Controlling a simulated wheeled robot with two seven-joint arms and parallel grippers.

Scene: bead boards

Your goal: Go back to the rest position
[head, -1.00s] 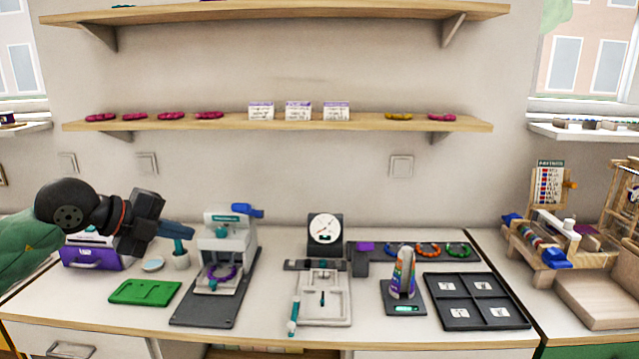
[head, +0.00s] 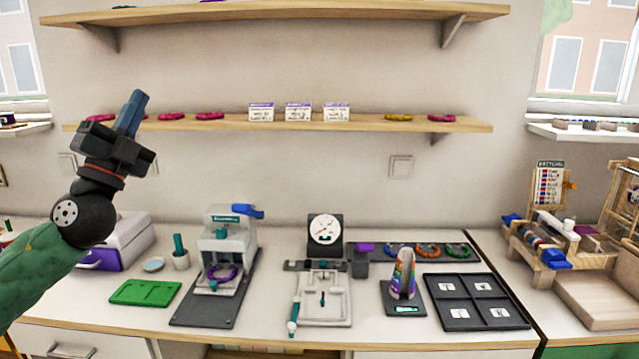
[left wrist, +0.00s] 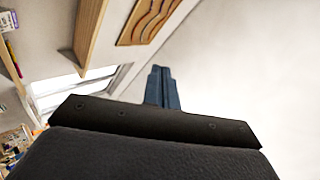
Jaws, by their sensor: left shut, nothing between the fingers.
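My left gripper (head: 133,113) is raised at the left of the head view, fingers pointing up, in front of the lower wall shelf. Its blue fingers are together with nothing between them. In the left wrist view the shut fingers (left wrist: 161,88) point toward the pale wall and ceiling area. My right gripper is not in view.
Below the arm stand a white and purple box (head: 118,243), a green tray (head: 145,292) and a press (head: 228,250) with a purple ring. A dial gauge (head: 325,232) and a dark four-part tray (head: 477,301) are further right. The lower shelf (head: 350,124) crosses the wall.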

